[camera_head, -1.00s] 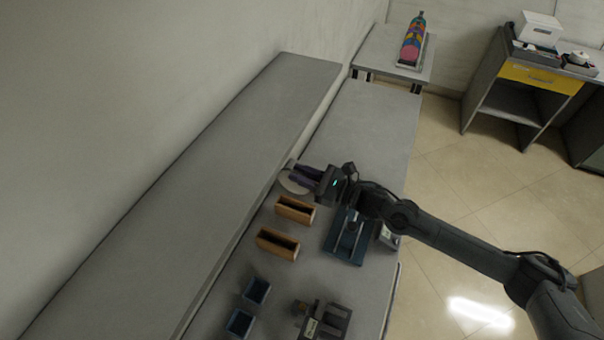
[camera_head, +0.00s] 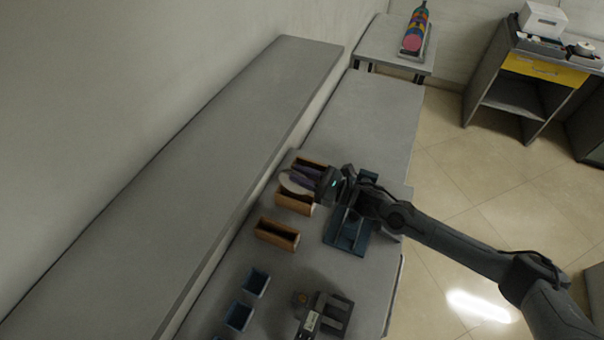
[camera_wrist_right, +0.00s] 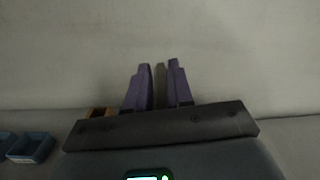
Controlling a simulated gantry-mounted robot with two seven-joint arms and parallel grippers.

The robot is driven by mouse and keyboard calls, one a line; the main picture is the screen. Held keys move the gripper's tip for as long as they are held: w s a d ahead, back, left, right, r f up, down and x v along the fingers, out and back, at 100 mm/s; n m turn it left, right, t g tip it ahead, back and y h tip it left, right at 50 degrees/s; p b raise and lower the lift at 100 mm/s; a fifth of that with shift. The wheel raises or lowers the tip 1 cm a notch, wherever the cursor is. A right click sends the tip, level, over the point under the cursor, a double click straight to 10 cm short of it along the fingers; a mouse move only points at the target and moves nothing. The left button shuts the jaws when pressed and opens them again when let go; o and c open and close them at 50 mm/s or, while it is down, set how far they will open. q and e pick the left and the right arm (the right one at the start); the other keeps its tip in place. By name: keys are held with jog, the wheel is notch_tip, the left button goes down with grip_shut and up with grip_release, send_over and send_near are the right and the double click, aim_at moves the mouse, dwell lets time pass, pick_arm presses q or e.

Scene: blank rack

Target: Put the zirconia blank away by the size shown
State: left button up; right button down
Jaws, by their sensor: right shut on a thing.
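The zirconia blank (camera_head: 292,185) is a pale disc held in my right gripper (camera_head: 304,174), whose purple fingers are shut on it. In the right wrist view the blank (camera_wrist_right: 160,86) shows edge-on as a thin grey strip between the fingers (camera_wrist_right: 159,88). In the head view it overlaps an orange-brown open slot box (camera_head: 292,203); I cannot tell its height above it. Another such box (camera_head: 309,161) shows just behind the gripper, and a third (camera_head: 277,234) stands nearer. No size marking is readable. My left gripper is not in view.
Blue bins (camera_head: 257,283) stand at the front left. A dark device with a pale label (camera_head: 325,315) is at the front, and a blue-green stand (camera_head: 346,234) lies under my right arm. The far table part (camera_head: 365,120) is clear. A raised grey ledge (camera_head: 190,160) runs along the left.

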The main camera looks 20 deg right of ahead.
pick_arm(q)
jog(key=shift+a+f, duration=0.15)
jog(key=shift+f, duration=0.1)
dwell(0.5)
jog(key=shift+b, duration=0.3)
pick_arm(e)
jog(key=shift+r, duration=0.1)
pick_arm(q)
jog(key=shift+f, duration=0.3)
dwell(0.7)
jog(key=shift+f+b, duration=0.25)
jog(key=shift+b, duration=0.25)
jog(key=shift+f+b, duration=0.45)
pick_arm(e)
jog(key=shift+f, duration=0.45)
pick_arm(q)
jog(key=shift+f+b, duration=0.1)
jog(key=shift+b, duration=0.25)
pick_arm(e)
jog(key=shift+f, duration=0.45)
